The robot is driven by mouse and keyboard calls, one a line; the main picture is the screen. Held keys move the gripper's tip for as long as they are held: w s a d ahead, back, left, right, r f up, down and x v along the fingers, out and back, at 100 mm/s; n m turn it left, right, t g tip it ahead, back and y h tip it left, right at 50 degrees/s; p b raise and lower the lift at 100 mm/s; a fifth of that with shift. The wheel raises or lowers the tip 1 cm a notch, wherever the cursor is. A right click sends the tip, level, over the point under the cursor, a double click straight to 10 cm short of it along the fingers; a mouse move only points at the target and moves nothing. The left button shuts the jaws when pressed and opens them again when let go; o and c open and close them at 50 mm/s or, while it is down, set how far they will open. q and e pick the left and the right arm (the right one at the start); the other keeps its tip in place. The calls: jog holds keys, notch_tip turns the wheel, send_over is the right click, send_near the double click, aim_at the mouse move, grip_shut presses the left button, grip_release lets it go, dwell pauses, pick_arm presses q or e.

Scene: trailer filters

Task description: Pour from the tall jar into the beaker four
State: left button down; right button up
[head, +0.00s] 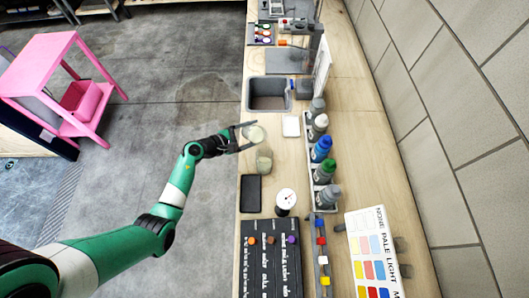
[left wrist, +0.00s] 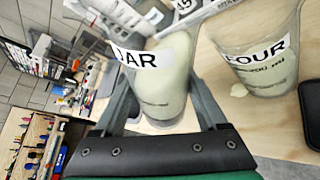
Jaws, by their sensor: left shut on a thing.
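My left gripper (head: 246,137) is shut on the tall jar (head: 256,133), a clear vessel with pale greenish contents. Its "JAR" label shows in the left wrist view (left wrist: 150,62), between the two fingers. The beaker four (head: 264,161) stands on the wooden bench just beside the jar, nearer the bottom of the head view. In the left wrist view the beaker four (left wrist: 262,60) is right of the jar, with its "FOUR" label facing me and pale contents in it. The jar's exact tilt and any stream are unclear. My right gripper is not in view.
A black slab (head: 250,193) and a white dial (head: 286,198) lie past the beaker. Several bottles (head: 322,150) stand in a row to the right. A sink (head: 268,94) is above, and a black board (head: 270,265) and colour chart (head: 372,250) are below.

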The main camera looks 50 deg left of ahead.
aim_at(250, 126)
pick_arm(q)
jog(key=shift+a+r+m+y, duration=0.1)
jog(key=shift+r+m+y, duration=0.2)
jog(key=shift+r+m, duration=0.3)
dwell(1.8)
jog(key=shift+w+a+r+m+t+y+b, duration=0.15)
jog(key=shift+r+m+t+y+b, duration=0.15)
jog(key=shift+r+m+b, duration=0.2)
jog(key=shift+s+a+r+m+t+y+b, duration=0.1)
jog(key=shift+r+m+t+y+b, duration=0.1)
jog(key=shift+r+m+t+b, duration=0.3)
dwell(3.0)
